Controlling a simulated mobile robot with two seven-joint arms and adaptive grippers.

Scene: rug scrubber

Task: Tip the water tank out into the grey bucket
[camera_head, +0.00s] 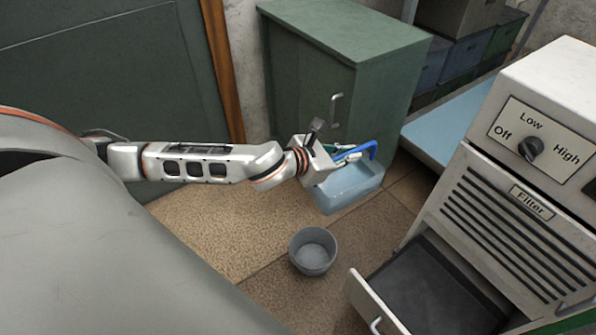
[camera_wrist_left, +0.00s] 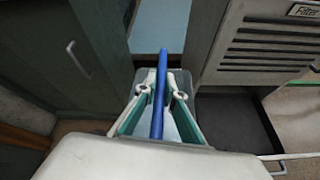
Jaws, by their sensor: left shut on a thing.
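The water tank (camera_head: 348,190) is a pale blue, see-through box with a blue handle (camera_head: 362,152). My left gripper (camera_head: 340,157) is shut on the handle, and the tank hangs below it, roughly upright. In the left wrist view the handle (camera_wrist_left: 159,95) runs between the two fingers, with part of the tank (camera_wrist_left: 190,90) behind them. The grey bucket (camera_head: 312,252) stands on the floor, lower and nearer than the tank, and looks empty. The tank is apart from the bucket. My right gripper is in neither view.
A green cabinet (camera_head: 335,60) stands behind the tank. The scrubber machine (camera_head: 520,190) with a dial and a filter panel is on the right, its dark drawer (camera_head: 430,290) pulled open near the bucket. Brown floor (camera_head: 215,230) is clear left of the bucket.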

